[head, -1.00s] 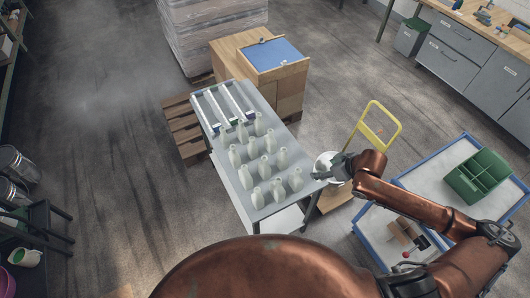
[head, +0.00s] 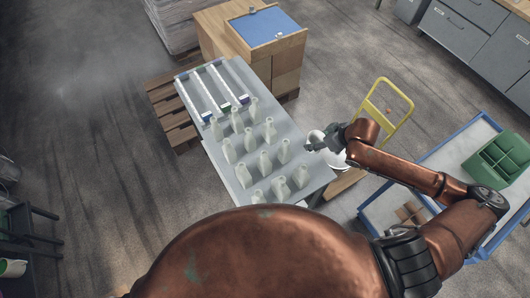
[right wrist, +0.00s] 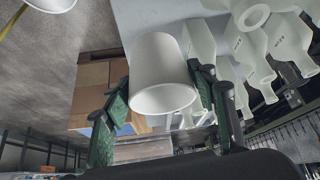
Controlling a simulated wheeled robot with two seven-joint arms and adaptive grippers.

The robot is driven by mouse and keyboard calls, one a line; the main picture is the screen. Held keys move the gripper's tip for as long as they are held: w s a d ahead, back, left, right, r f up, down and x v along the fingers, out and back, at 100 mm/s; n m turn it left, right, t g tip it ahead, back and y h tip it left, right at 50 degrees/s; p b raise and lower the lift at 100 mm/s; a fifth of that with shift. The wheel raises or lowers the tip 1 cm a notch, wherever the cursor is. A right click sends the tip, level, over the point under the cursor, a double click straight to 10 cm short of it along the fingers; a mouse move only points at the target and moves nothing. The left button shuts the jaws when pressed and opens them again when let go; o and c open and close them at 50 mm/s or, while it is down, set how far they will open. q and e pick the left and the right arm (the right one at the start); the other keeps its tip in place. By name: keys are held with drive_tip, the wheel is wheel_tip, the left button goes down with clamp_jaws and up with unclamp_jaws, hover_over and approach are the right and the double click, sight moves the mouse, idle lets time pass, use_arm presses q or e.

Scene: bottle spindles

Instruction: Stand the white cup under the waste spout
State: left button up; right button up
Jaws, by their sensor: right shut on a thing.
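My right gripper (head: 326,144) is shut on the white cup (right wrist: 163,75), whose sides lie between the two green-padded fingers in the right wrist view (right wrist: 167,105). That view looks upside down. The cup's wide end points the same way as the bottle necks, so it looks upright. In the head view the gripper is at the right edge of the grey bench (head: 312,166), beside the bottles, and mostly hides the cup. I cannot make out the waste spout. My left gripper is out of view.
Several pale bottles (head: 266,162) stand in rows on the bench, with white rails (head: 213,90) behind them. A yellow-handled trolley (head: 384,85) with a white vessel (head: 335,162) is close to my right arm. A blue-edged cart (head: 450,148) holds a green crate (head: 497,160).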

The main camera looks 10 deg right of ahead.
drive_tip(key=shift+w+f, duration=0.25)
drive_tip(key=shift+f, duration=0.45)
drive_tip(key=shift+w+f+b, duration=0.15)
drive_tip(key=shift+f+b, duration=0.05)
drive_tip(key=shift+b, duration=0.25)
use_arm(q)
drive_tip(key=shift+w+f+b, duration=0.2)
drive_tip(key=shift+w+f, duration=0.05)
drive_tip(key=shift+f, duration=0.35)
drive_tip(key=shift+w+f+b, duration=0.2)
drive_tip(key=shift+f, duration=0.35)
use_arm(e)
wheel_tip(320, 180, down, 10)
drive_tip(key=shift+r, duration=0.1)
drive_tip(key=o, duration=0.9)
drive_tip(key=shift+o, duration=0.2)
use_arm(q)
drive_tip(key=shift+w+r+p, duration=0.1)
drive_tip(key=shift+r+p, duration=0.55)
drive_tip(key=shift+p, duration=0.05)
use_arm(e)
drive_tip(key=v, duration=1.2)
